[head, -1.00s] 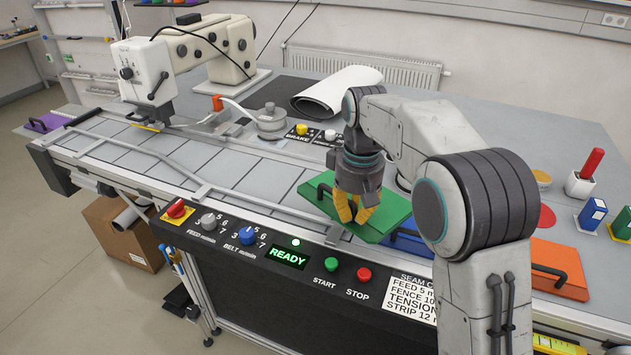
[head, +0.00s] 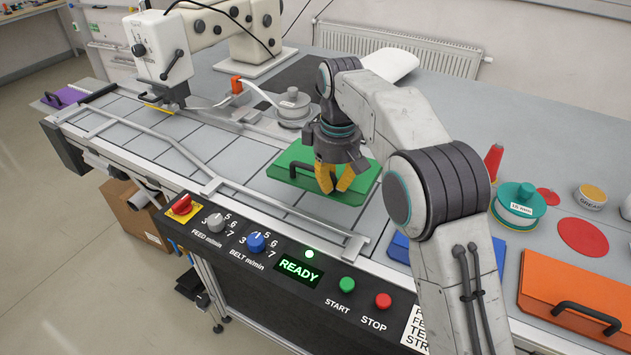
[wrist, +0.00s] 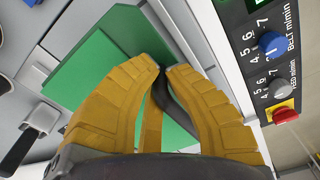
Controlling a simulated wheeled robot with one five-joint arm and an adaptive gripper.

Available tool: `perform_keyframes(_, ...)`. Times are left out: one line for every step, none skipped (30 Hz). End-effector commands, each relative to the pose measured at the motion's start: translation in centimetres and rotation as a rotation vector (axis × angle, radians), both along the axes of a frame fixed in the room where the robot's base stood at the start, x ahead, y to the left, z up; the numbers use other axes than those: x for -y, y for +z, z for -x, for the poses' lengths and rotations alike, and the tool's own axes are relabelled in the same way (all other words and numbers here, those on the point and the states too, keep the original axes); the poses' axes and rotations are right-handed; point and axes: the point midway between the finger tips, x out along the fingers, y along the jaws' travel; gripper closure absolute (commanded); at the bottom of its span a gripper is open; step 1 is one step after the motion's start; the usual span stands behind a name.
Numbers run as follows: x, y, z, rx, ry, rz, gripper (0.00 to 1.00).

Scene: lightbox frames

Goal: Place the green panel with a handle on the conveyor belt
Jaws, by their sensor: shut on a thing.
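The green panel (head: 350,192) with a dark handle (head: 300,169) is over the right part of the grey conveyor belt (head: 197,146), roughly flat. My gripper (head: 330,187) is at the panel from above, its yellow fingers closed on the handle. In the wrist view, the green panel (wrist: 92,75) lies behind the fingers. The dark handle (wrist: 180,92) runs between the fingertips of my gripper (wrist: 165,75). I cannot tell whether the panel touches the belt or hangs just above it. The fingers hide part of the handle.
A metal guide rail (head: 237,190) runs along the belt's front. A sewing machine (head: 165,50) stands over the belt's far left, with a purple panel (head: 65,97) beyond. A blue panel (head: 400,250) and an orange panel (head: 575,295) lie to the right. The belt's middle is clear.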

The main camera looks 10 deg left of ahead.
Motion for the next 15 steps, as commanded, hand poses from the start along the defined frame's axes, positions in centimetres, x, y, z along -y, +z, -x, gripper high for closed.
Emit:
perform_keyframes(-0.6,0.0,-0.7,-0.001,0.001,0.001,1.00)
perform_keyframes(-0.9,-0.3,-1.0,-0.001,0.000,0.000,1.00)
perform_keyframes(-1.2,-0.5,-1.5,-0.001,0.000,0.000,1.00)
perform_keyframes(-1.5,-0.8,-1.9,-0.001,0.000,0.000,1.00)
perform_keyframes(-1.8,-1.1,-2.2,0.000,0.000,0.000,1.00)
perform_keyframes(-2.1,-1.4,-2.7,0.000,0.000,0.000,1.00)
perform_keyframes(-2.3,-1.6,-3.0,-0.001,0.000,-0.001,1.00)
perform_keyframes(-2.6,-1.8,-3.3,0.001,0.000,-0.002,1.00)
perform_keyframes(-2.9,-2.1,-3.7,0.001,0.000,-0.001,1.00)
perform_keyframes(-3.1,-2.3,-3.9,-0.001,0.000,-0.001,1.00)
perform_keyframes(-3.3,-2.5,-4.2,0.001,0.000,-0.001,1.00)
perform_keyframes(-3.5,-2.8,-4.5,0.000,0.000,-0.001,1.00)
perform_keyframes(-3.7,-3.0,-4.8,0.001,0.000,-0.001,1.00)
perform_keyframes(-3.9,-3.1,-5.0,0.001,0.000,-0.002,1.00)
perform_keyframes(-4.0,-3.3,-5.2,0.001,0.000,-0.002,1.00)
